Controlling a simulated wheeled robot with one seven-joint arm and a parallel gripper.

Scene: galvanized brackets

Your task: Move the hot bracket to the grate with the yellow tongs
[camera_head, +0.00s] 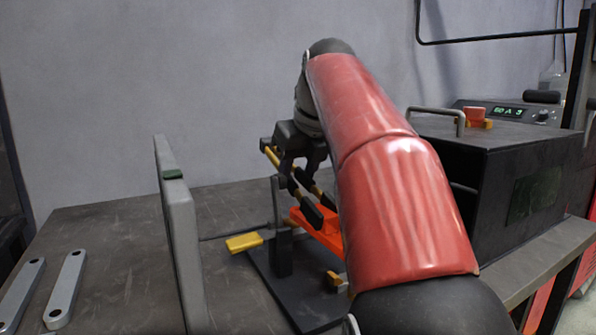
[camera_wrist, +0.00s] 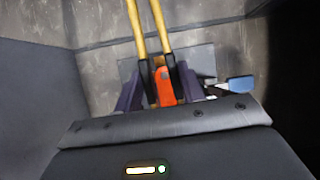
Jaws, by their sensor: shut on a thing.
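My gripper (camera_head: 292,172) points down over the bench and is shut on the yellow tongs (camera_head: 270,157). The tongs' two yellow arms also show in the wrist view (camera_wrist: 158,28), side by side with a narrow gap and dark ends. The glowing orange bracket (camera_head: 322,234) is beneath the dark ends in the head view, partly hidden by my red arm. In the wrist view the orange bracket (camera_wrist: 164,86) shows between the two dark ends. I cannot tell whether the tongs touch it. I cannot make out a grate for certain.
A dark base plate (camera_head: 268,277) with an upright post and a yellow handle (camera_head: 243,243) is below. A grey upright panel (camera_head: 180,235) stands left. Grey brackets (camera_head: 67,287) lie at far left. A dark box (camera_head: 520,165) stands right. Bench is clear between brackets and panel.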

